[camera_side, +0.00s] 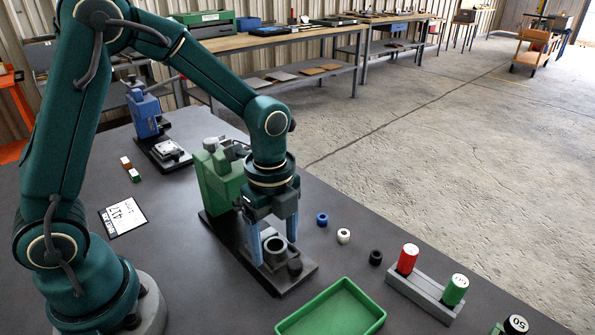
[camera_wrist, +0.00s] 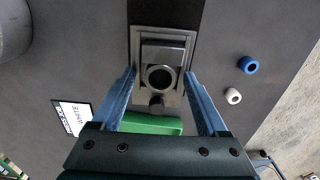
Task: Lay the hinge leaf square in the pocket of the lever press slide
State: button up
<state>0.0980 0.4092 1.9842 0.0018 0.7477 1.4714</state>
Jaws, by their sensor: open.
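My gripper (camera_side: 272,255) points down with its two blue fingers apart, over the front of the green lever press (camera_side: 222,180). In the wrist view the open fingers (camera_wrist: 160,80) stand either side of a grey piece with a round ring (camera_wrist: 159,79); the ring also shows in the side view (camera_side: 275,247). The piece is over the grey, square-edged slide (camera_wrist: 136,88). I take it for the hinge leaf, but cannot be sure. Whether it lies flat in the pocket, or touches a finger, I cannot tell. A dark round knob (camera_side: 295,267) is beside it.
A blue press (camera_side: 143,110) with a pale piece on its slide stands behind. Blue (camera_side: 322,219), white (camera_side: 343,236) and black (camera_side: 376,257) rings lie right. A green tray (camera_side: 335,310) and a grey rack (camera_side: 425,290) with red and green cylinders are in front.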

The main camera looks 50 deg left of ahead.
aim_at(276, 249)
jog(key=shift+r, duration=0.1)
jog(key=shift+r, duration=2.45)
jog(key=shift+r, duration=0.1)
jog(key=s+a+r+n+t, duration=0.1)
jog(key=s+r+n+t, duration=0.1)
jog(key=s+n, duration=0.3)
jog(key=s+a+r+n+t, duration=0.1)
jog(key=s+r+n+t, duration=0.2)
jog(key=n, duration=1)
notch_tip(276, 249, up, 2)
jog(key=shift+s+a+t, duration=0.25)
jog(key=shift+s+t, duration=0.05)
jog(key=shift+s, duration=0.55)
